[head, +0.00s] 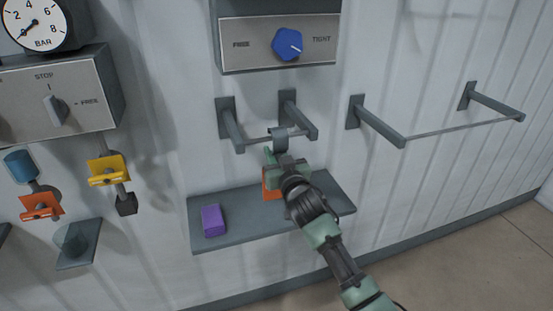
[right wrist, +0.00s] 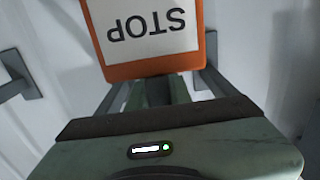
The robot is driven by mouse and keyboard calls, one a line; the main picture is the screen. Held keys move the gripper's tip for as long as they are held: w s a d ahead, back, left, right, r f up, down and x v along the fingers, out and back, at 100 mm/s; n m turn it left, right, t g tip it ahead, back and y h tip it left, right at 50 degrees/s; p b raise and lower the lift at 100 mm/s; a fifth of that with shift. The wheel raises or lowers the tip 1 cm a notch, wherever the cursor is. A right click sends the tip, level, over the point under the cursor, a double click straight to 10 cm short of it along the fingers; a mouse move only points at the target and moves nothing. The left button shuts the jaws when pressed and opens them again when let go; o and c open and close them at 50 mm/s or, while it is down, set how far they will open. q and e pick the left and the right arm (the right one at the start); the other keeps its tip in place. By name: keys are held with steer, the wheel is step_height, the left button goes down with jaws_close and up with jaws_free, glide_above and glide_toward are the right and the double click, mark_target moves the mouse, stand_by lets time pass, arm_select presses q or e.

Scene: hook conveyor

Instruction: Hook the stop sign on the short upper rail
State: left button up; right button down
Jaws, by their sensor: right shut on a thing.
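The stop sign is an orange plate with a white panel reading STOP, upside down in the right wrist view (right wrist: 152,35). In the head view only part of its orange plate (head: 270,184) shows beside my gripper. My right gripper (head: 276,162) is shut on the sign, just below the short upper rail (head: 257,141). A grey hook (head: 280,137) above the gripper overlaps the rail's middle. I cannot tell whether it hangs over the rail or is only in front of it. The rail runs between two wall brackets. My left gripper is not in view.
A grey shelf (head: 250,230) below carries a purple block (head: 213,220). A longer rail (head: 465,128) stands to the right. A box with a blue knob (head: 287,44) is above. A control box (head: 60,95) and yellow and orange clips are at left.

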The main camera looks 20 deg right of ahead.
mark_target(279, 154)
steer(key=shift+s+r+p, duration=0.3)
steer(key=shift+s+r, duration=0.2)
steer(key=shift+r, duration=0.2)
steer(key=shift+w, duration=0.35)
steer(key=shift+s+r+p, duration=0.25)
steer(key=shift+s+p, duration=0.25)
steer(key=shift+s, duration=0.05)
steer(key=shift+s+r+p, duration=0.2)
steer(key=shift+s+p, duration=0.25)
steer(key=shift+s, duration=0.05)
steer(key=shift+s+d+f, duration=0.1)
steer(key=shift+s+f, duration=0.05)
steer(key=shift+s, duration=0.55)
steer(key=shift+s+p, duration=0.65)
steer(key=shift+s, duration=0.65)
steer(key=shift+s+p, duration=0.45)
steer(key=shift+s, duration=0.9)
arm_select(q)
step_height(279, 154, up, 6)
steer(key=p, duration=0.1)
arm_select(e)
steer(key=shift+s+d, duration=0.2)
steer(key=shift+s, duration=2.45)
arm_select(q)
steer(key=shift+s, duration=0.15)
